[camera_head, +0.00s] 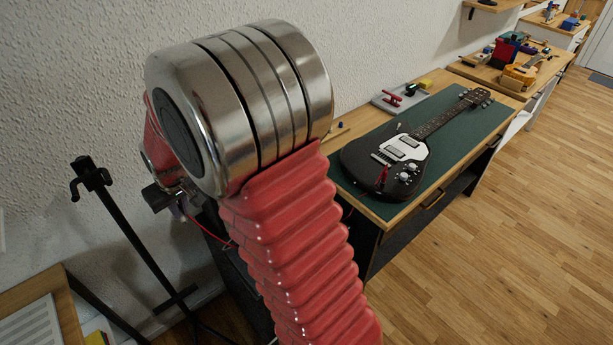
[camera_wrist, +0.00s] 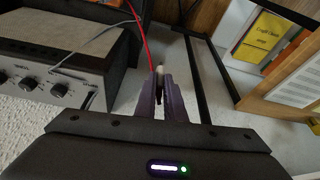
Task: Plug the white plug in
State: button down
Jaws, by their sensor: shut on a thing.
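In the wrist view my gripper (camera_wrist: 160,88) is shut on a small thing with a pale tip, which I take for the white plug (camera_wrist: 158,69). Only its end shows between the purple-grey fingertips; the rest is hidden. A thin red cable (camera_wrist: 143,38) runs from the top edge down to the fingertips. In the head view my arm covers most of the gripper, and the plug cannot be made out. A red cable (camera_head: 212,238) shows there below the wrist. No socket can be clearly made out in either view.
A grey panel with knobs (camera_wrist: 45,82) and a grey cable (camera_wrist: 88,46) lie left in the wrist view. A black stand (camera_head: 110,200) is left of my arm. A bench with a black guitar (camera_head: 365,160) is to the right.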

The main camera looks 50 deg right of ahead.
jog(key=s+d+f, duration=0.3)
jog(key=d, duration=1)
jog(key=s+d+f, duration=0.3)
jog(key=d, duration=1)
jog(key=s+d+f+m, duration=0.1)
jog(key=s+d+f, duration=0.1)
jog(key=d, duration=1.1)
jog(key=shift+s+f, duration=0.4)
jog(key=shift+s, duration=0.1)
jog(key=shift+s, duration=0.1)
jog(key=shift+f, duration=2.75)
jog(key=shift+f, duration=1.5)
